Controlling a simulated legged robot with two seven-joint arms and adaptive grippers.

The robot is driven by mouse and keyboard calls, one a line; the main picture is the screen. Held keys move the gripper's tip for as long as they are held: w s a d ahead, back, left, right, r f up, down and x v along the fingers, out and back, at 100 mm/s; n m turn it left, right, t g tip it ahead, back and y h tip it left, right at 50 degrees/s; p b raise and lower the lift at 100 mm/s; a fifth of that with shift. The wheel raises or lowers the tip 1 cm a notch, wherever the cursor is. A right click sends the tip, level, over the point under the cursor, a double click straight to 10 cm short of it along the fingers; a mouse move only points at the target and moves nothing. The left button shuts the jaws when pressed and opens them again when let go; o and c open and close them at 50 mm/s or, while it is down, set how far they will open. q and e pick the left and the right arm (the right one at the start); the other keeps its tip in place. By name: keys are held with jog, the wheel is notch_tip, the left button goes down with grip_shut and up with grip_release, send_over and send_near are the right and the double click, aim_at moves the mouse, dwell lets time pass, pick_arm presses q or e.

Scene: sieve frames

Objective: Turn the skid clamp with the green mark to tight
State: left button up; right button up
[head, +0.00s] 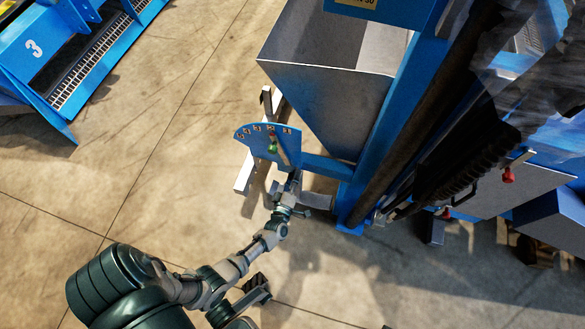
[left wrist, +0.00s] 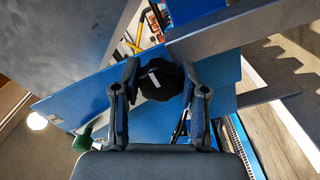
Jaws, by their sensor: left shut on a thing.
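My left gripper (head: 292,184) is at the lower edge of a blue quadrant plate (head: 252,139) on the blue machine. In the left wrist view its two fingers (left wrist: 161,88) are closed around a dark round knob (left wrist: 158,84) with a white line across it. The white line lies at a slight slant. A green part (head: 272,149) sits on the quadrant plate near a pale lever, just beyond the gripper. A green part also shows at the lower left of the left wrist view (left wrist: 83,138). My right gripper may be the dark part at the bottom of the head view, unclear.
A grey hopper (head: 325,105) and blue frame posts stand just behind the plate. Red knobs (head: 508,175) show on the right side of the machine. Another blue unit marked 3 (head: 33,48) stands at the upper left. The concrete floor on the left is clear.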

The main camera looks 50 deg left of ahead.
pick_arm(q)
jog(key=shift+s+d+f, duration=0.1)
jog(key=shift+d+f, duration=0.25)
jog(key=shift+f, duration=0.05)
jog(key=o, duration=1.2)
jog(key=shift+c, duration=0.2)
jog(key=shift+a+r, duration=0.1)
jog(key=shift+r, duration=0.1)
jog(key=v, duration=1.1)
jog(key=shift+s+d, duration=0.2)
jog(key=shift+s, duration=0.15)
